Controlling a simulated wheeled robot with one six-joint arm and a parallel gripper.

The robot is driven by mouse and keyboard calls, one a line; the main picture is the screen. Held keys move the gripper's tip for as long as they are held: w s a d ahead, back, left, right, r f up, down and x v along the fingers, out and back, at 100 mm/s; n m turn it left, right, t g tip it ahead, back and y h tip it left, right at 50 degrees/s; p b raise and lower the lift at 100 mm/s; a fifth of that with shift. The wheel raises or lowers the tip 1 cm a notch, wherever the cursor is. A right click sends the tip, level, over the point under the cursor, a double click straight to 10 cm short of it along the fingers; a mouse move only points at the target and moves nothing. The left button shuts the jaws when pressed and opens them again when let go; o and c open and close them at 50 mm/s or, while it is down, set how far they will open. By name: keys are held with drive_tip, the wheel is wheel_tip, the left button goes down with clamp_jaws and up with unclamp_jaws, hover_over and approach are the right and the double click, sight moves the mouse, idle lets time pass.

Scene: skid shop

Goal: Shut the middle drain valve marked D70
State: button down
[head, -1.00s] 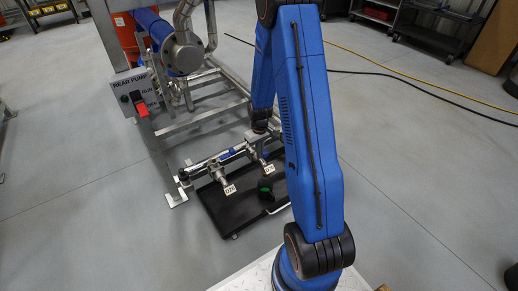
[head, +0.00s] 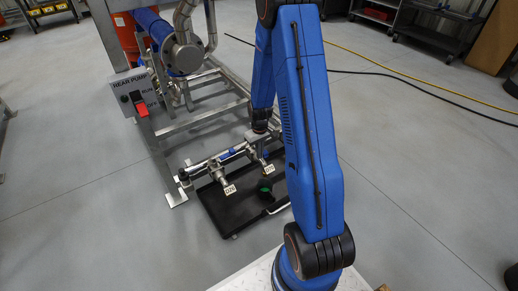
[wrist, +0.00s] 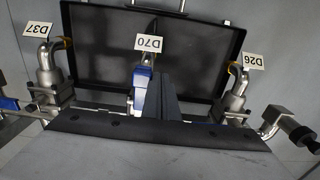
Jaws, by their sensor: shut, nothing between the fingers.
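The middle valve D70 (wrist: 143,78) has a blue lever pointing along its outlet, toward its white tag (wrist: 149,43). My gripper (wrist: 163,80) is shut and empty. Its dark fingers are beside the lever, on its right in the wrist view, and hide part of the valve; I cannot tell whether they touch it. In the head view my gripper (head: 259,131) is above the pipe near the D70 tag (head: 269,169). Valve D37 (wrist: 47,72) is to the left and valve D26 (wrist: 238,88) to the right in the wrist view; blue levers there lie crosswise, along the pipe.
A black drip tray (wrist: 205,55) lies under the outlets, with a green item (head: 265,187) in it. The steel frame (head: 205,118) and REAR PUMP switch box (head: 133,92) stand behind and left. Floor to the right is open, crossed by a yellow cable (head: 400,82) and a black one.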

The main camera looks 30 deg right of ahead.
sight(267, 152)
drive_tip(key=shift+d, duration=0.1)
idle(0.6)
drive_tip(key=shift+s+d, duration=0.15)
drive_tip(key=shift+d, duration=0.95)
drive_tip(key=shift+d, duration=1.1)
drive_tip(key=shift+w+d, duration=0.25)
drive_tip(key=shift+d, duration=0.25)
drive_tip(key=shift+w+d, duration=0.2)
drive_tip(key=shift+d, duration=0.3)
